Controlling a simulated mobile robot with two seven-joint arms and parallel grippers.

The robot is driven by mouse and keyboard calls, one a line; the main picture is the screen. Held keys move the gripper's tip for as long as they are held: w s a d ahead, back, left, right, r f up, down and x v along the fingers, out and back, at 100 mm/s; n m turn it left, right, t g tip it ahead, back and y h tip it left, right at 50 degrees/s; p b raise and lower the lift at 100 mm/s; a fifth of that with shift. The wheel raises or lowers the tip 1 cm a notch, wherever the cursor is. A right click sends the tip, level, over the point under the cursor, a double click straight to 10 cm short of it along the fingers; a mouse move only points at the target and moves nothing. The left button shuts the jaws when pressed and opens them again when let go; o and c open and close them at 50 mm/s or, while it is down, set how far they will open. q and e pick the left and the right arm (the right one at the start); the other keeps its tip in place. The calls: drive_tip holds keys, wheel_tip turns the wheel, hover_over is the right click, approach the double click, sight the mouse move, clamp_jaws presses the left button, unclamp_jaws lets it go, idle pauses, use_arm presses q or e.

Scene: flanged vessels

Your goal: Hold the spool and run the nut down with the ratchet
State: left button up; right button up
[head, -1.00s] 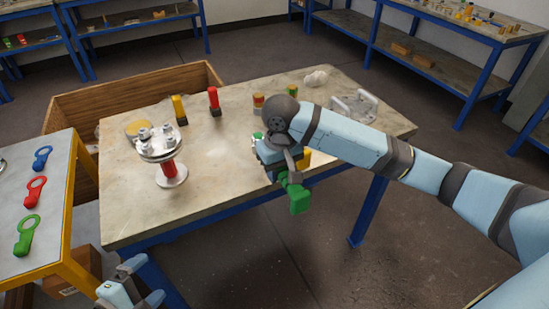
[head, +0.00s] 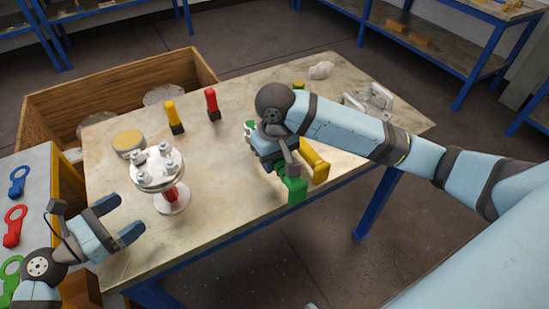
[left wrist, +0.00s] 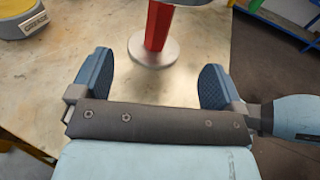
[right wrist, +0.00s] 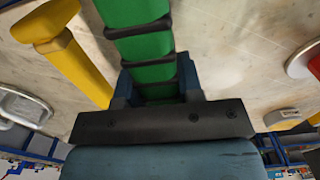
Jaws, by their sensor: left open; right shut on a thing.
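The spool (head: 172,198) stands upright on the worktable, with a red middle, a grey round foot and a top flange (head: 156,168) carrying several bolts and nuts. My left gripper (head: 127,217) is open and empty, left of the spool's lower part. In the left wrist view the red middle (left wrist: 158,25) and foot (left wrist: 153,52) lie ahead, between the open fingers (left wrist: 155,80). My right gripper (right wrist: 155,88) is shut on a green, dark-banded handle (right wrist: 146,45), apparently the ratchet's. In the head view the green handle (head: 292,190) shows below the gripper (head: 264,142); the tool's far end is mostly hidden.
A yellow bar-shaped thing (head: 314,160) lies beside my right gripper. Yellow (head: 174,118) and red (head: 212,104) upright pieces and a tan-topped round thing (head: 128,142) stand behind the spool. A wooden crate (head: 45,115) is behind the table. The table's front middle is clear.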

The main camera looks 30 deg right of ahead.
use_arm(q)
drive_tip(key=shift+w+d, duration=0.1)
drive_tip(key=shift+w, duration=0.15)
use_arm(e)
drive_tip(key=shift+w, duration=0.2)
use_arm(q)
drive_tip(key=b, duration=0.2)
hover_over(166, 201)
drive_tip(key=v, duration=0.3)
drive_tip(key=shift+s+f, duration=0.1)
drive_tip(key=shift+f, duration=0.35)
use_arm(e)
drive_tip(key=shift+s+f, duration=0.15)
drive_tip(key=shift+f, duration=0.75)
use_arm(q)
drive_tip(key=shift+w+d+r+p, duration=0.15)
drive_tip(key=shift+w+d+p, duration=0.2)
drive_tip(key=shift+d+p, duration=0.5)
use_arm(e)
drive_tip(key=shift+r, duration=0.8)
use_arm(q)
drive_tip(key=shift+w+d, duration=0.2)
drive_tip(key=shift+d, duration=0.4)
use_arm(e)
drive_tip(key=shift+r, duration=0.2)
use_arm(q)
drive_tip(key=shift+w+d+f, duration=0.15)
drive_tip(key=shift+d+f, duration=0.1)
drive_tip(key=c, duration=1.4)
